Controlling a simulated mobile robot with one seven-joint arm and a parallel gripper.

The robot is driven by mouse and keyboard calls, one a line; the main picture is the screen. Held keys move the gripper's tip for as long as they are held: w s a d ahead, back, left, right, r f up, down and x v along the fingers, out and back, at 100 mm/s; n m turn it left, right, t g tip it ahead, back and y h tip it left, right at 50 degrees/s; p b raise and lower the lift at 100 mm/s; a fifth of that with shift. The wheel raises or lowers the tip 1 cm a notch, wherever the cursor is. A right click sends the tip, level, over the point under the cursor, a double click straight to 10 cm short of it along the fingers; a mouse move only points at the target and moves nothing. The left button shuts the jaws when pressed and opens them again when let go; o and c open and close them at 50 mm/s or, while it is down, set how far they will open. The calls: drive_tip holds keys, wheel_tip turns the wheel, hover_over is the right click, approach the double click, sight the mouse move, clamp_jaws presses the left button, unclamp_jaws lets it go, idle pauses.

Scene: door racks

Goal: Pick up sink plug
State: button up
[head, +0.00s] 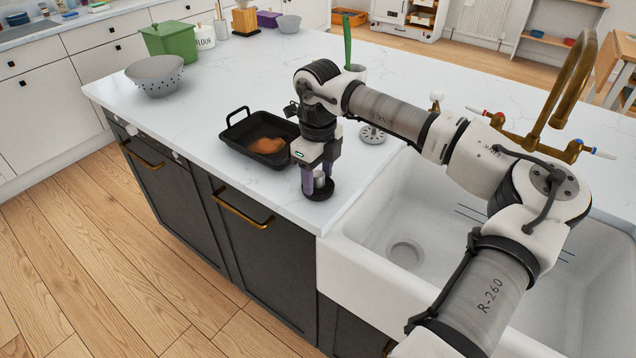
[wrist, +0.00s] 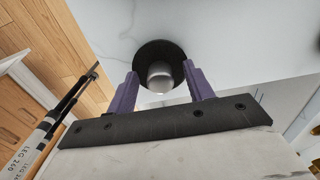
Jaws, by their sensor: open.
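The sink plug (head: 320,193) is a black disc with a rounded silver knob on top. It lies flat on the white counter near its front edge, left of the sink. My gripper (head: 318,184) points straight down over it, with its purple fingers apart. In the wrist view, the plug (wrist: 160,50) shows between and beyond the fingertips of my gripper (wrist: 160,74). The silver knob is between the fingers, with a gap on each side. Part of the disc is hidden behind the fingers in the head view.
A black roasting pan (head: 238,138) with brown food stands close left of my gripper. The white sink (head: 345,262) lies to the right, with a brass faucet (head: 570,90). A metal strainer (head: 372,135) is behind. A grey colander (head: 155,77) stands far left.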

drive_tip(key=shift+c, duration=0.4)
drive_tip(key=c, duration=1)
